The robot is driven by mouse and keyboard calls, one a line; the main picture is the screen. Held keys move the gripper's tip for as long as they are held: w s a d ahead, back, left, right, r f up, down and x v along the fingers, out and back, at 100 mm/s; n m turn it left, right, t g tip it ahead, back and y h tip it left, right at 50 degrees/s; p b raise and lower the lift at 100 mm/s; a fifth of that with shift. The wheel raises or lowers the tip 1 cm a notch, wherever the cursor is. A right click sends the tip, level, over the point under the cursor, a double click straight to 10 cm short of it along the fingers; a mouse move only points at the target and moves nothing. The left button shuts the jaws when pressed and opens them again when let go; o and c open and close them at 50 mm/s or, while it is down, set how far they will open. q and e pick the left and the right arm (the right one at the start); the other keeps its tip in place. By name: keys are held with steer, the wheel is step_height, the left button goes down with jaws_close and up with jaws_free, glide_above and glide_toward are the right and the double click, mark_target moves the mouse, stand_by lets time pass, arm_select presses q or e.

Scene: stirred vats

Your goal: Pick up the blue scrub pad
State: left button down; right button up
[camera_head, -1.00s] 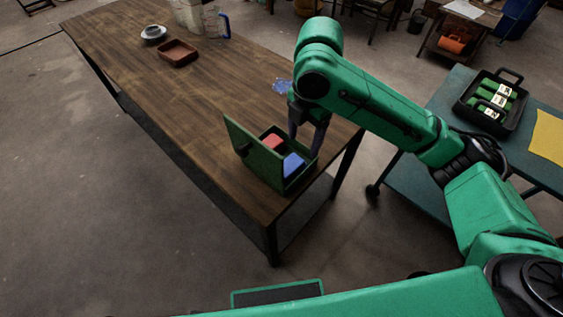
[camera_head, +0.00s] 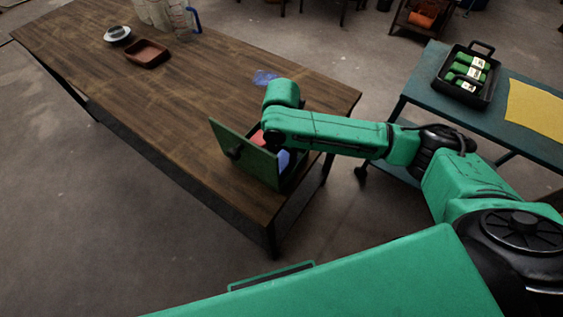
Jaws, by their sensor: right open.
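The blue scrub pad (camera_head: 283,159) lies inside a green box on the wooden table, partly hidden by the box's raised lid and my arm. A red block-like item (camera_head: 257,139) is beside it in the box. The green box (camera_head: 294,181) stands near the table's right end, its lid (camera_head: 243,155) standing open on the left side. My right gripper (camera_head: 289,152) is down at the box, over the blue pad. It is open, but its fingers are mostly hidden under my green wrist, and I cannot tell whether they touch the pad. My left gripper is not in view.
A blue patch (camera_head: 265,77) lies on the wooden table (camera_head: 190,95) behind my arm. A brown tray (camera_head: 147,53), a pale round dish (camera_head: 117,34) and a clear jug (camera_head: 160,13) are far left. A black caddy (camera_head: 464,85) and yellow cloth (camera_head: 537,107) are on the teal table.

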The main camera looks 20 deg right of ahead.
mark_target(282, 160)
steer(key=c, duration=1)
step_height(282, 160, up, 20)
steer(key=shift+r+p, duration=0.1)
steer(key=shift+p, duration=0.55)
